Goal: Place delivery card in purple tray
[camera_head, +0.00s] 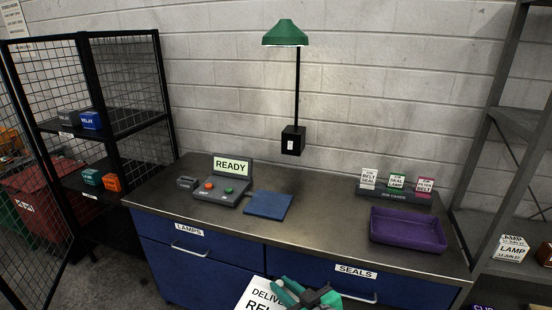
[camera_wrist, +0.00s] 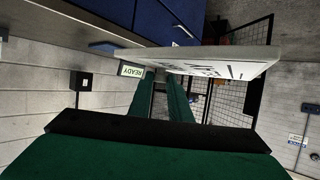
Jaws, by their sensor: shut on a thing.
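The white delivery card (camera_head: 258,294) shows at the bottom of the head view, with black print reading "DELIV" and part of a second line. My gripper (camera_head: 312,296) is shut on the card at its right side, in front of the blue drawers. In the wrist view the card (camera_wrist: 225,60) is seen nearly edge-on between the green fingers of my gripper (camera_wrist: 163,82). The purple tray (camera_head: 408,232) lies on the right end of the workbench and looks empty. My gripper is in front of the bench, left of the tray.
On the bench (camera_head: 330,215) are a READY console (camera_head: 222,190), a blue pad (camera_head: 268,205) and a job card holder (camera_head: 394,192) behind the tray. A green lamp (camera_head: 285,38) stands above. Shelving flanks both sides. The bench middle is clear.

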